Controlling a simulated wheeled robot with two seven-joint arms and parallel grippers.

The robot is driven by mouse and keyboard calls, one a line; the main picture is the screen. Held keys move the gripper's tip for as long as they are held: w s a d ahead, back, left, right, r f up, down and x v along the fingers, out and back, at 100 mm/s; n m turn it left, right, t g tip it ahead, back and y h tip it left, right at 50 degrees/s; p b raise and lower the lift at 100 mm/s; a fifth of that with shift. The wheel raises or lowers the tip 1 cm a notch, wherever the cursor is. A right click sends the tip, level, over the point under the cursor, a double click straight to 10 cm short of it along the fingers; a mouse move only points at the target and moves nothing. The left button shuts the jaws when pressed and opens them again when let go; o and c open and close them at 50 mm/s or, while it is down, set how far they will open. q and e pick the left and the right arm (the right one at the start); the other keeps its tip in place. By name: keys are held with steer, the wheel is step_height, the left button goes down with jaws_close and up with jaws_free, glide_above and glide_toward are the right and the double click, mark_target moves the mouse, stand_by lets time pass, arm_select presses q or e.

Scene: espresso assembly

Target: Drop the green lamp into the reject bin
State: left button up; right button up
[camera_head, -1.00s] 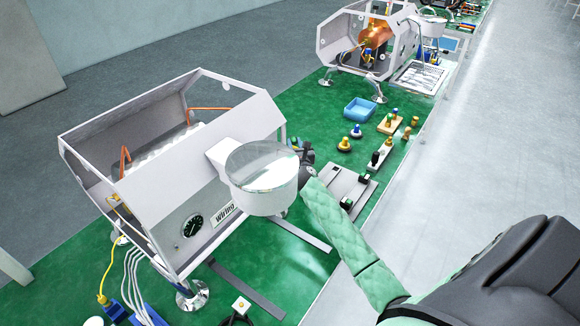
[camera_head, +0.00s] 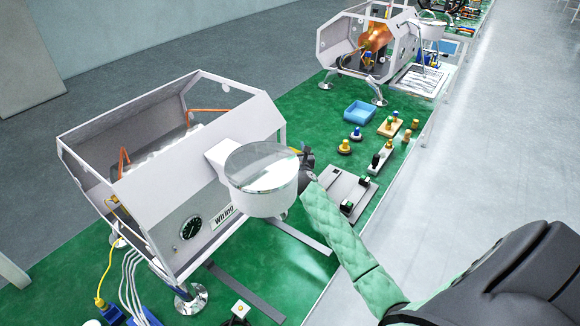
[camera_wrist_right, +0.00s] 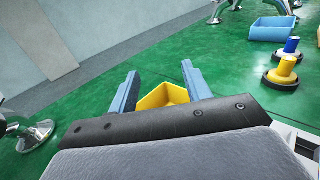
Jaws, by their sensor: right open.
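My right gripper (camera_head: 306,152) is mostly hidden behind the clear-topped round container on the near machine. In the right wrist view its two blue-grey fingers (camera_wrist_right: 160,88) are spread apart, with nothing held between them. A yellow open-topped bin (camera_wrist_right: 163,95) lies beyond and between the fingers, partly covered by the gripper body. I cannot make out what is inside it. I cannot identify the green lamp for certain; small dark parts with green tops (camera_head: 347,206) sit on a grey plate in the head view. My left gripper is not in view.
The near white machine (camera_head: 190,185) with its round container (camera_head: 262,180) stands left of my right arm. A blue bin (camera_head: 360,112) and knobbed parts (camera_head: 344,147) stand on the green mat further back. A second machine (camera_head: 370,45) stands behind. The aisle at right is clear.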

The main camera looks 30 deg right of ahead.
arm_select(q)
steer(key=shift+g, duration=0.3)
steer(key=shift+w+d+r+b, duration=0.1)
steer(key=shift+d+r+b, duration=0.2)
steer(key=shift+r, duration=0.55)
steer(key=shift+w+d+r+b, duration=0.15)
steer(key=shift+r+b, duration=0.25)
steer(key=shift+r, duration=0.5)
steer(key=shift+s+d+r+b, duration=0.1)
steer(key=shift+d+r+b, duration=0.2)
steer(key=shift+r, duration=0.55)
arm_select(e)
steer(key=v, duration=0.7)
steer(key=shift+s, duration=0.4)
steer(key=shift+a, duration=0.1)
